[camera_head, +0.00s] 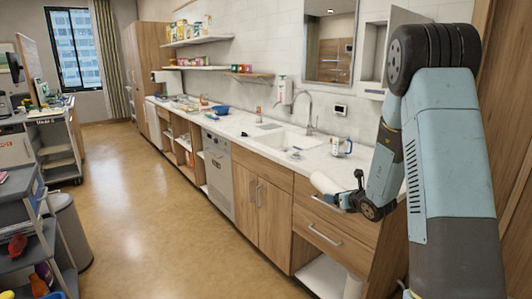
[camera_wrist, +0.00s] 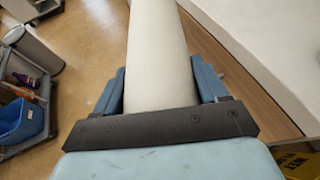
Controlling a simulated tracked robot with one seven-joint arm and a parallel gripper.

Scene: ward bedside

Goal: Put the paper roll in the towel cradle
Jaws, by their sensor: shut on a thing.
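The white paper roll (camera_head: 324,184) is held in front of the wooden drawers, near the counter's front edge. My gripper (camera_head: 346,200) is shut on it. In the wrist view the roll (camera_wrist: 160,48) runs away from me between the two blue fingers of my gripper (camera_wrist: 160,92), its far end out of frame. An open white wall box (camera_head: 373,55) is at the upper right beside the mirror, partly hidden by my arm. I cannot tell whether the towel cradle is in it, and I see no clear cradle elsewhere.
The white counter (camera_head: 232,123) carries a sink (camera_head: 287,139), a tap (camera_head: 309,112), a clear mug (camera_head: 342,147) and a blue basin (camera_head: 221,110). A grey bin (camera_head: 70,232) and a cart (camera_head: 30,240) stand at the left. The floor (camera_head: 150,200) between is clear.

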